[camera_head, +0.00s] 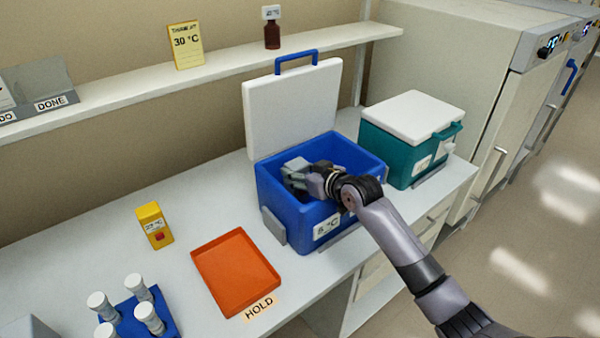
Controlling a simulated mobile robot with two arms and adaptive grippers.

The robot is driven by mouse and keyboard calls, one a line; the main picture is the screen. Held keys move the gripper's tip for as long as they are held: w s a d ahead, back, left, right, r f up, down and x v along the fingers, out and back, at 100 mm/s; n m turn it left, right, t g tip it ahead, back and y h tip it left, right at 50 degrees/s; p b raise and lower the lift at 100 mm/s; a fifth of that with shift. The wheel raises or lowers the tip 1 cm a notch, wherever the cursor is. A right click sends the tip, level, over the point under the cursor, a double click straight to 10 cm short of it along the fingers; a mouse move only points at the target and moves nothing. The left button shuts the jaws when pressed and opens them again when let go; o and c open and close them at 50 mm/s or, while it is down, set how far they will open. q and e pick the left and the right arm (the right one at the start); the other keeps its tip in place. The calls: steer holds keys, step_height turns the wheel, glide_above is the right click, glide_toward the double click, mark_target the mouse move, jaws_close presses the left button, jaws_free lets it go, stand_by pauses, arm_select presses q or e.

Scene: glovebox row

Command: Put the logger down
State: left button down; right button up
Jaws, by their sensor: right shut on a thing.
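My right gripper (294,176) reaches into the open blue cooler box (287,221) and is shut on a small pale grey-white block (297,163), apparently the logger. The fingers hide much of this block, and I cannot tell whether it touches the box floor. The gripper is inside the box opening, towards its left and back side. The box has a white lid (292,108) raised at the back, with a blue handle, and a °C label on its front. My left gripper is not in view.
An orange tray (203,267) lies on the bench by a HOLD label (259,308). A yellow device (154,225) stands to its left. A blue rack (164,317) holds several white-capped tubes. A closed teal cooler (393,157) stands right of the blue box. Bare bench shows left of the tray.

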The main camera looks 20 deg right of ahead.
steer(key=o, duration=1.3)
steer(key=shift+s+a+f, duration=0.1)
steer(key=shift+s+f, duration=0.1)
steer(key=shift+f, duration=0.7)
steer(key=shift+c, duration=0.2)
steer(key=shift+r, duration=0.2)
steer(key=v, duration=0.4)
steer(key=r+b+v, duration=0.1)
steer(key=v, duration=0.7)
steer(key=shift+w+r, duration=0.2)
steer(key=shift+r, duration=0.2)
